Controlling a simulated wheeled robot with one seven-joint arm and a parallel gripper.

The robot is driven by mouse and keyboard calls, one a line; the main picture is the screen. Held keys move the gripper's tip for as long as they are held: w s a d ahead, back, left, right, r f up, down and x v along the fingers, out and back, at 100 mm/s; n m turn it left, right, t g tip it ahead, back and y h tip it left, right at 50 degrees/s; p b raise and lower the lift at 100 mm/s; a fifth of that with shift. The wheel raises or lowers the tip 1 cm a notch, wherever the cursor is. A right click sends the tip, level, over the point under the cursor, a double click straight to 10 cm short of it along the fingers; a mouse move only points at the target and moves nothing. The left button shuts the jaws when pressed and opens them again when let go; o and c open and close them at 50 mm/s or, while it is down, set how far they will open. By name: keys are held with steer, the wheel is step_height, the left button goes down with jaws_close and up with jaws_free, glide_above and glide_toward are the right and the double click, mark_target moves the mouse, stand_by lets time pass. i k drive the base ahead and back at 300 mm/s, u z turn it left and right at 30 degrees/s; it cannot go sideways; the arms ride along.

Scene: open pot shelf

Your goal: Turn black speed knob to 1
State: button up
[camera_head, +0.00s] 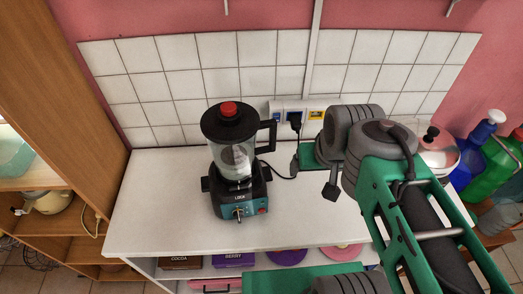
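A blender (232,150) with a clear jug, black lid and red cap stands upright on the white counter. Its dark teal base (222,207) faces me. The speed knob (239,213) is small and sits at the middle of the base front, with a small red button to its right. The knob's setting and the number marks are too small to read. My gripper (331,189) shows as a small dark end below my arm's wrist, to the right of the blender and apart from it. Its two fingers cannot be made out.
A wall socket strip (294,115) with a plugged-in black cord is behind the blender. A pot (438,160) and bottles (486,140) stand at the right. A wooden shelf (50,120) is at the left. The white counter (150,215) is clear left of the blender.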

mark_target(238, 214)
steer(key=k, duration=0.5)
steer(key=z, duration=1.75)
steer(key=k, duration=1.45)
steer(key=u, duration=2.25)
steer(key=i, duration=0.5)
steer(key=u, duration=0.05)
